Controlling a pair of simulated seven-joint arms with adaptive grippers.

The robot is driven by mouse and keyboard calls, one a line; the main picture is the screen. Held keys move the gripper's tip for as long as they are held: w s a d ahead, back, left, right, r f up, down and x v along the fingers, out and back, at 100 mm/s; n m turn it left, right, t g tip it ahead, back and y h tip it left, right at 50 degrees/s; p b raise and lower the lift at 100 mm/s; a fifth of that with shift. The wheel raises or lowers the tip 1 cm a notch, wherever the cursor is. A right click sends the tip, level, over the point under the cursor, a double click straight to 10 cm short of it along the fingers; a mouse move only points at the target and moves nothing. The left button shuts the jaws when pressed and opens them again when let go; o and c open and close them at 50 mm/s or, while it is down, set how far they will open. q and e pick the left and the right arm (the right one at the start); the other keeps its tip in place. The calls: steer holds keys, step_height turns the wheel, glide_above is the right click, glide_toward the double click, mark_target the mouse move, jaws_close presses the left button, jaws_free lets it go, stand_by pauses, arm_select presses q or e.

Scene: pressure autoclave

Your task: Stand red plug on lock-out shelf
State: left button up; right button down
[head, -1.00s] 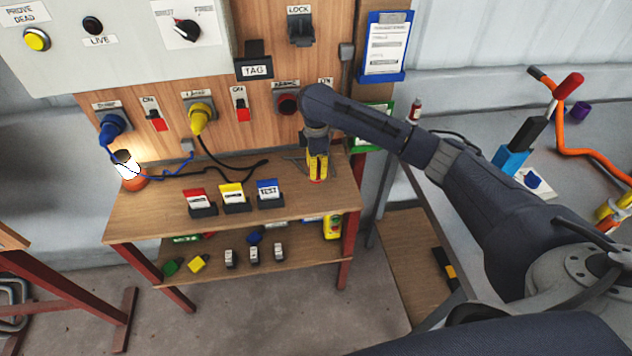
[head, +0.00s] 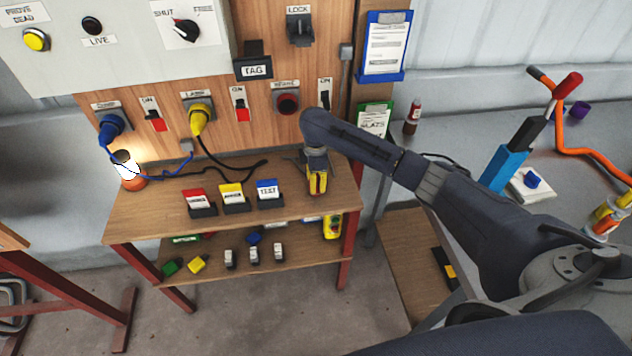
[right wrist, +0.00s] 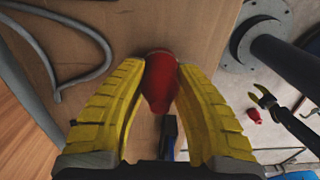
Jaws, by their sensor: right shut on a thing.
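My right gripper (head: 318,188) is over the right end of the wooden stand's top board (head: 150,213). In the right wrist view its yellow fingers (right wrist: 160,95) are shut on the red plug (right wrist: 160,82), with bare wood behind it. The plug is mostly hidden by the fingers in the head view. I cannot tell whether it touches the board. My left gripper does not show in the head view.
Red, yellow and blue cards (head: 267,189) in dark holders stand just left of my gripper. The lower board (head: 215,262) holds several small plugs and blocks. Blue (head: 110,125) and yellow (head: 200,118) plugs sit in the wall panel behind. A lit lamp (head: 128,165) stands far left.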

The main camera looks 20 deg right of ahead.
steer(key=c, duration=1.1)
jaws_free()
step_height(320, 180, up, 12)
